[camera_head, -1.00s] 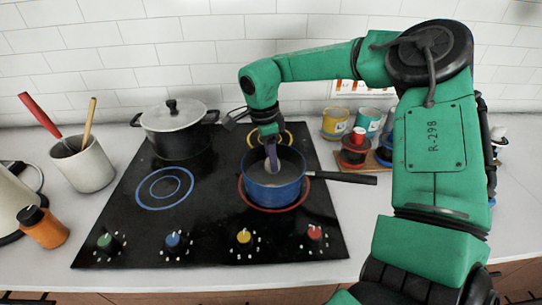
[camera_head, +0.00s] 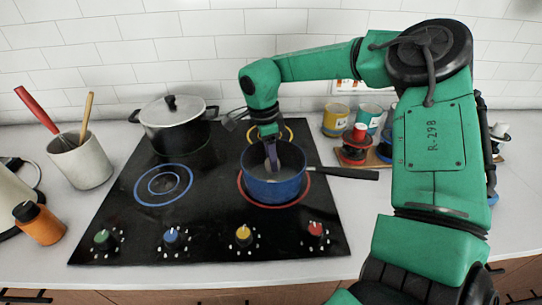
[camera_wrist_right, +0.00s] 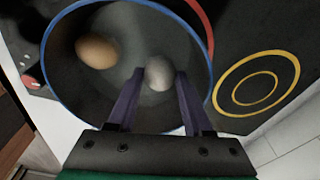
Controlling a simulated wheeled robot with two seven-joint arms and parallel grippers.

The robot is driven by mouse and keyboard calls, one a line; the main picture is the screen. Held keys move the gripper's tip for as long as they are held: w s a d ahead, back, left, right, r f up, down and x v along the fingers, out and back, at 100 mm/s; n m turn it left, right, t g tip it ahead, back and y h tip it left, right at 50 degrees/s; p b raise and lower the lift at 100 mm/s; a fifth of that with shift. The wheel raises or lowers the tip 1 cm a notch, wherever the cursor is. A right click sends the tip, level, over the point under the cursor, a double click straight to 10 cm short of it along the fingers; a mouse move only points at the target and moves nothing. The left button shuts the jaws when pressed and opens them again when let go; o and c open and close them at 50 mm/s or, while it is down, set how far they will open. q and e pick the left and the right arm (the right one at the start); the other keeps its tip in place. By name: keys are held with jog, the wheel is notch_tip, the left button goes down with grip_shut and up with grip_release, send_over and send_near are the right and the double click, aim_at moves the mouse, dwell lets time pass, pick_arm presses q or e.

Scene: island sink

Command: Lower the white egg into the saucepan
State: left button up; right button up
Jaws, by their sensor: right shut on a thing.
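The blue saucepan (camera_head: 275,190) stands on the red-ringed burner of the black cooktop, its dark handle pointing right. My right gripper (camera_head: 270,160) reaches down into it from above. In the right wrist view, the purple fingers of my right gripper (camera_wrist_right: 157,88) are shut on the white egg (camera_wrist_right: 158,72), which is inside the saucepan's rim outline. A brown egg (camera_wrist_right: 96,51) lies in the saucepan, to the left of the white egg and apart from it. The head view hides both eggs. I cannot tell whether the white egg touches the bottom. My left gripper is not in view.
A lidded pot (camera_head: 175,125) stands at the back left of the cooktop (camera_head: 205,215). A utensil crock (camera_head: 82,162) and an orange bottle (camera_head: 40,224) are on the left counter. Colored cups (camera_head: 336,121) and a red-topped jar (camera_head: 355,148) stand right of the cooktop. The blue-ringed burner is clear.

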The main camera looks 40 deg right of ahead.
jog(key=o, duration=0.8)
